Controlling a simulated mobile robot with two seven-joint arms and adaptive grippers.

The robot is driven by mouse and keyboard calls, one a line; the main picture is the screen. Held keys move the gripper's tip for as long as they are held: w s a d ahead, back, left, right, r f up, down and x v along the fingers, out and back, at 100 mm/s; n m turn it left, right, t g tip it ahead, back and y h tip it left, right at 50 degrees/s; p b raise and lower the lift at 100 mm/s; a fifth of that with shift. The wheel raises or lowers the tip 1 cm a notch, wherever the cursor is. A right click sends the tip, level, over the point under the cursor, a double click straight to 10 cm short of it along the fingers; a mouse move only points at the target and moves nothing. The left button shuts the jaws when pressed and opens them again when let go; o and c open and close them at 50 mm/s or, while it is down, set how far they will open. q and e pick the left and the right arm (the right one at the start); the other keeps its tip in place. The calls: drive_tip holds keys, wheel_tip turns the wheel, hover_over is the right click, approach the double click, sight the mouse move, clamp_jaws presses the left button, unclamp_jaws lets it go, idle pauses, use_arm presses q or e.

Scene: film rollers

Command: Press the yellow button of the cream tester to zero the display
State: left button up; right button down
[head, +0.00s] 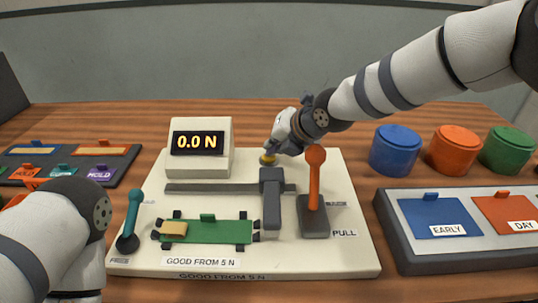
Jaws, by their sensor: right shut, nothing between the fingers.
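The cream tester (350,255) lies on the wooden table in the middle of the head view. Its display (197,142) reads 0.0 N. The yellow button (267,158) sits on the tester's back part, right of the display. My right gripper (274,150) is shut and empty, its tips at the top of the button; I cannot tell whether they touch it or press it. The gripper hides part of the button. My left arm comes in at the lower left; the fingers of my left gripper are not clearly visible.
On the tester stand an orange lever (315,180), a teal lever (133,212), a grey clamp (271,200) and a green piece (215,231). A grey tray (400,246) is at right, a dark tray (120,168) at left. Blue (396,152), orange (455,151) and green (508,150) canisters stand behind.

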drive_tip(key=shift+r, duration=0.75)
drive_tip(key=shift+r+p, duration=0.6)
drive_tip(key=shift+r, duration=1.95)
drive_tip(key=shift+f, duration=0.15)
